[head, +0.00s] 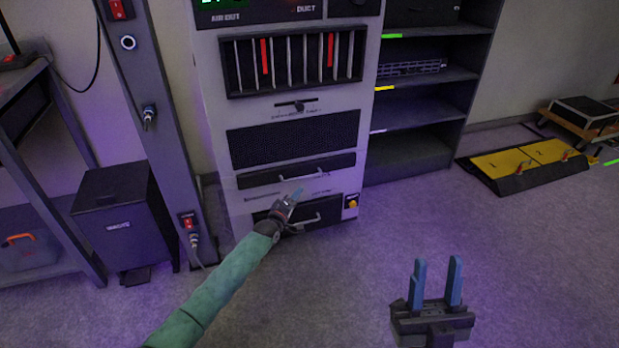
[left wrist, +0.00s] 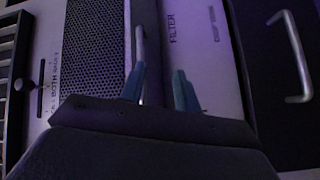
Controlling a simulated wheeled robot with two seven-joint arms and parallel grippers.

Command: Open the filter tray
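The cabinet (head: 218,130) has a dark filter tray front (head: 245,180) below its mesh panel, with a thin bar handle (head: 300,174). The tray looks shut. In the left wrist view the word FILTER stands on the pale strip (left wrist: 190,45) beside it, and the handle (left wrist: 140,50) runs behind one finger. My left gripper (head: 297,193) is just below the handle in the head view. Its blue fingers (left wrist: 160,90) are apart with nothing clearly held; contact with the handle cannot be told. My right gripper (head: 438,275) is open and empty above the floor.
A lower dark drawer with its own handle (left wrist: 297,60) sits below the filter tray. A post (head: 150,80) and black bin (head: 115,215) stand left of the cabinet, shelves (head: 425,95) right. A yellow-topped ramp (head: 525,165) lies farther right. The floor in front is clear.

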